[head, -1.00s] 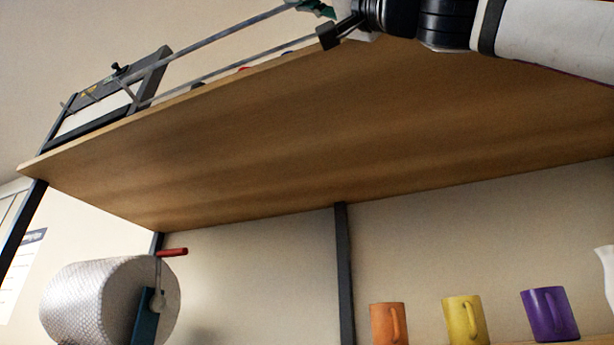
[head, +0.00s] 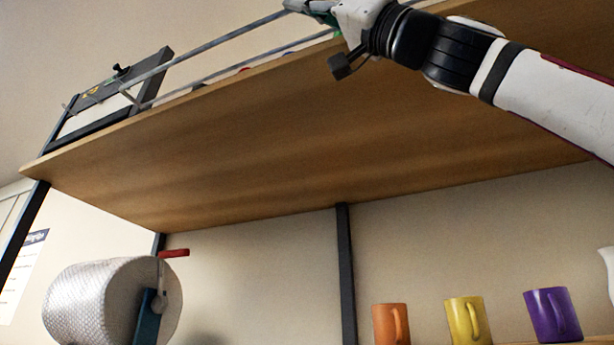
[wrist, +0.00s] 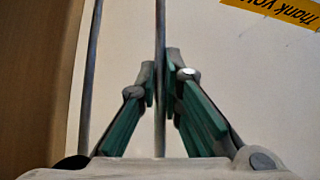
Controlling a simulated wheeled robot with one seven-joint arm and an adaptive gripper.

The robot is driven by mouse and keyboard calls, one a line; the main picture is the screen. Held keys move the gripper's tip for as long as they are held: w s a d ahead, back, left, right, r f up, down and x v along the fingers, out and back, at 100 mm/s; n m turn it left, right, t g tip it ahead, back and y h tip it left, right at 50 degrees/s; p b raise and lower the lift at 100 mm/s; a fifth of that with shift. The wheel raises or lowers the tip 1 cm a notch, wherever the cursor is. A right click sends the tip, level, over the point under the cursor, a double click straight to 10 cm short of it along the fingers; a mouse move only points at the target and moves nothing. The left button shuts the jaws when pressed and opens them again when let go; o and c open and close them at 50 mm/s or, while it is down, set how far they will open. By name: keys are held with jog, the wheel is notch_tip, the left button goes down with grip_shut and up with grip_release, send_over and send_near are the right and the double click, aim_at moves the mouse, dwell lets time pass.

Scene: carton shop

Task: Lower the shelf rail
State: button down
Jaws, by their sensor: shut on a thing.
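The shelf rail (head: 210,46) is a grey metal bar frame running along the front edge of the high wooden shelf (head: 300,130). A lower, thinner bar (head: 240,69) shows beneath its upper bar, close to the shelf edge. My gripper (head: 308,7) is at the top of the head view, on the upper bar. In the wrist view its green-padded fingers (wrist: 160,72) are shut on the rail bar (wrist: 160,25), one on each side. The second bar (wrist: 91,70) runs beside it at the left, near the brown shelf board (wrist: 28,80). The rail's right end is hidden by my arm.
A dark-framed device (head: 105,95) stands at the shelf's left end. Small coloured items behind the bars are mostly hidden. Below are a bubble-wrap roll (head: 95,300) with a red-handled crank, and orange (head: 390,324), yellow (head: 466,318) and purple (head: 552,314) mugs. A dark post (head: 346,270) stands behind.

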dwell(0.4)
jog(key=c, duration=1.7)
grip_release()
jog(key=shift+d+f, duration=0.1)
jog(key=shift+d, duration=0.05)
jog(key=v, duration=1.1)
jog(key=shift+d+f, duration=0.2)
jog(key=shift+f, duration=0.1)
